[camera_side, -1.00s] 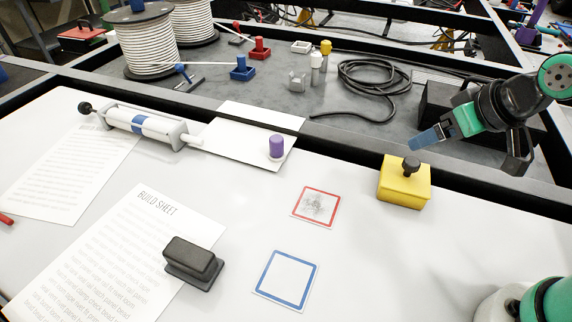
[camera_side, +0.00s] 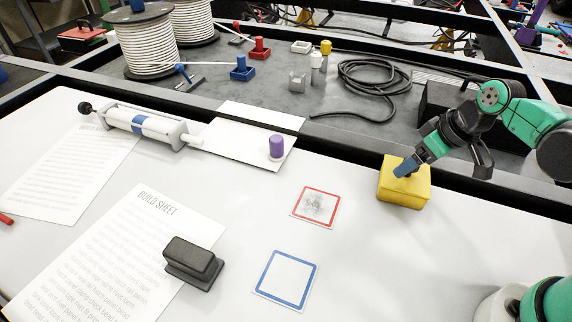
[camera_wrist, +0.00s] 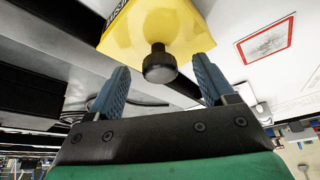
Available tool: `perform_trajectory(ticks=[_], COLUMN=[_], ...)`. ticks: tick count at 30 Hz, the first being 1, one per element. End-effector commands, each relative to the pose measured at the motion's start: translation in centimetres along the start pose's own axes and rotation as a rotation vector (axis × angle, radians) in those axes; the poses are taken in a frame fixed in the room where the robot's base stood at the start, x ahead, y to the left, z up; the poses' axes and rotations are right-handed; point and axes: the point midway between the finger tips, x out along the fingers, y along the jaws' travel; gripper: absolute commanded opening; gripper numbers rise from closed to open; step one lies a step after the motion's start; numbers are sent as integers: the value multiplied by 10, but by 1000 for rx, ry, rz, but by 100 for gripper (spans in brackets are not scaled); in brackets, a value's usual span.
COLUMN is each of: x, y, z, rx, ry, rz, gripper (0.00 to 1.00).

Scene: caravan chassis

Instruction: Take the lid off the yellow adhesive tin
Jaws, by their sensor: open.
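The yellow adhesive tin (camera_side: 405,190) stands on the white table near its back edge, with its lid on. In the wrist view the yellow tin (camera_wrist: 155,35) is at the top, and the black knob (camera_wrist: 159,64) of its lid points toward my gripper. My gripper (camera_side: 402,172) is at the top of the tin; its blue fingers hide the knob in the side view. In the wrist view my gripper (camera_wrist: 162,75) is open, with one finger on either side of the knob and a gap to each.
A red-framed card (camera_side: 315,206) and a blue-framed card (camera_side: 286,280) lie left of the tin. A black block (camera_side: 193,262) sits on the build sheet (camera_side: 140,240). A purple-capped piece (camera_side: 276,147) stands on white paper. The dark frame rail (camera_side: 350,153) runs behind the tin.

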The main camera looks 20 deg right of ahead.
Motion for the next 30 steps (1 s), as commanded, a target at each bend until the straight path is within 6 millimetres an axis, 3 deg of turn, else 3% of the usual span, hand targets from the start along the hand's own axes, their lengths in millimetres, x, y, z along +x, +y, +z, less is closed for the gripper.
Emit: perform_trajectory(ticks=[16,24,30], x=[11,11,11], y=[0,0,0], z=[1,1,1], rx=[0,0,0], ry=[0,0,0], rz=[1,1,1], gripper=[76,0,0])
